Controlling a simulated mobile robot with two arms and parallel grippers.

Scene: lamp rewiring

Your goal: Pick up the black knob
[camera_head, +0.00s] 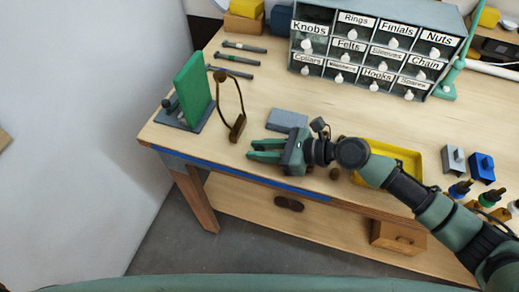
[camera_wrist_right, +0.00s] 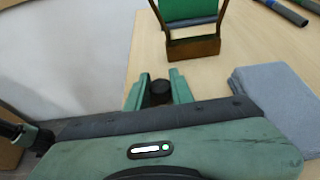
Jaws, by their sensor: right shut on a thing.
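The black knob (camera_wrist_right: 160,91) shows in the right wrist view, dark and round, between the two green fingers of my right gripper (camera_wrist_right: 158,88). The gripper is shut on it. In the head view my right gripper (camera_head: 254,150) is over the front left of the workbench, its fingers pointing left; the knob cannot be made out there. My left gripper is not in view.
A brown looped frame (camera_head: 238,130) stands just beyond the fingers, by an upright green panel (camera_head: 192,90). A grey cloth (camera_head: 287,119) lies behind the gripper. A yellow tray (camera_head: 408,156) is to the right, partly behind my arm. Labelled drawers (camera_head: 347,60) stand at the back.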

